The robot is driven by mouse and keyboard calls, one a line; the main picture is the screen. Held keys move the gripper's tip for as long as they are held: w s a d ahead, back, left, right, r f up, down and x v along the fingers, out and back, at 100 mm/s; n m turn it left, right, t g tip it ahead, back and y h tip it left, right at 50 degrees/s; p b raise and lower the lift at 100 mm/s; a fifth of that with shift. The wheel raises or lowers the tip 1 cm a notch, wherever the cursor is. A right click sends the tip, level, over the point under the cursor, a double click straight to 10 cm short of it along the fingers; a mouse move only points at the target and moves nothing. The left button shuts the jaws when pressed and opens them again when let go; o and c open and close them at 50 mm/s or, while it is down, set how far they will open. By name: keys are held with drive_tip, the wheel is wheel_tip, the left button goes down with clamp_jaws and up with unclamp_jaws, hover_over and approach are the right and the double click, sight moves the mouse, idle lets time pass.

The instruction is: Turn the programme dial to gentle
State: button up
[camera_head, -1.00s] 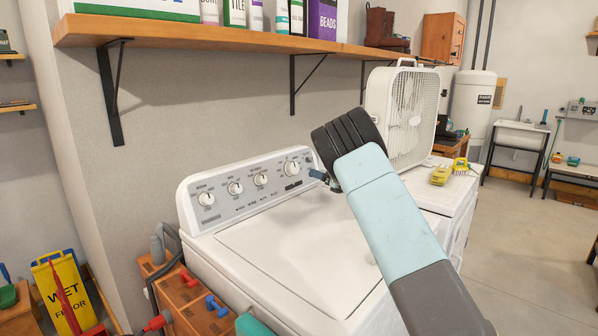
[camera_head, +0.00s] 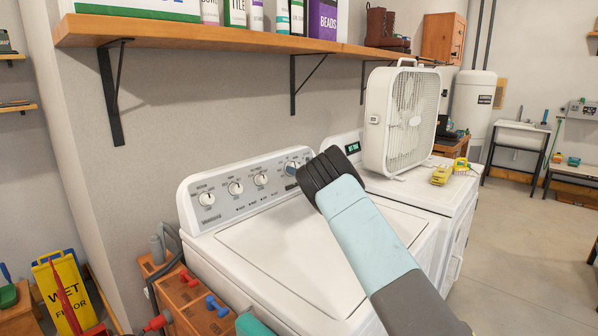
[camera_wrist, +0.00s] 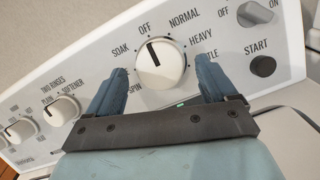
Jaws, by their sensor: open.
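The programme dial (camera_wrist: 160,65) is a round white knob with a black pointer line, ringed by labels, on the washer's control panel (camera_wrist: 100,55). Its line points up toward OFF. SOAK and SPIN lie to its left, NORMAL and HEAVY to its right. A label ending in "TLE" at the lower right is partly hidden by a finger. My gripper (camera_wrist: 160,70) is open, with one blue finger on each side of the dial; I cannot tell whether they touch it. In the head view the gripper (camera_head: 297,165) is at the panel's right end, partly hiding the dial.
Smaller knobs (camera_wrist: 62,110) sit left of the dial; a START button (camera_wrist: 262,66) and an ON/OFF switch (camera_wrist: 257,14) sit right. A wooden shelf (camera_head: 220,36) runs above the washer (camera_head: 310,250). A box fan (camera_head: 402,120) stands on the neighbouring machine.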

drive_tip(key=shift+x, duration=0.9)
drive_tip(key=shift+c, duration=0.4)
